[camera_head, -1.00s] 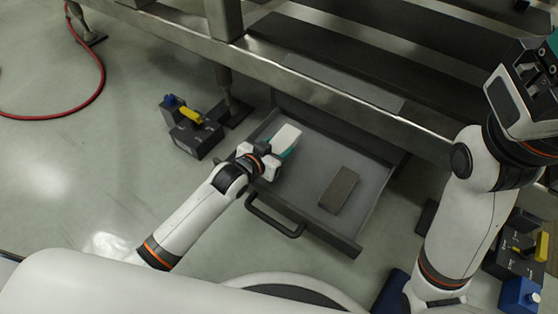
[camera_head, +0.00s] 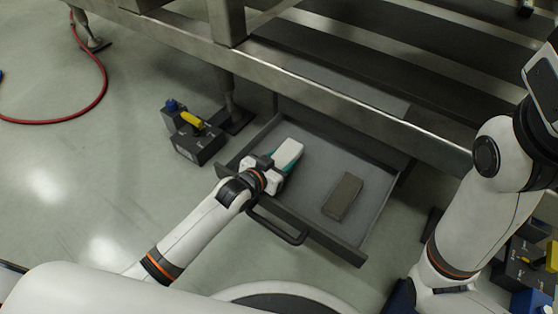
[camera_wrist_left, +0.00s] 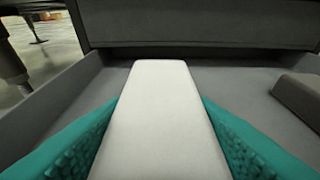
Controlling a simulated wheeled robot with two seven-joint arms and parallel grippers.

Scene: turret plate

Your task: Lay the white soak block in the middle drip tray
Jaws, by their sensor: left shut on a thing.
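The white soak block (camera_head: 288,152) is in the left part of the pulled-out drip tray (camera_head: 313,168), under the steel bench. In the left wrist view the white block (camera_wrist_left: 161,115) lies lengthwise between the teal finger pads of my left gripper (camera_wrist_left: 160,150), which is shut on it. In the head view my left gripper (camera_head: 276,165) reaches over the tray's front wall. Whether the block touches the tray floor I cannot tell. My right arm shows at the right; its fingers are out of the picture.
A grey-brown block (camera_head: 343,196) lies in the right part of the tray, apart from the white one. A dark handle (camera_head: 278,226) is on the tray's front. A dark box with a yellow part (camera_head: 195,134) stands on the floor at left. The bench rail (camera_head: 330,97) overhangs the tray's back.

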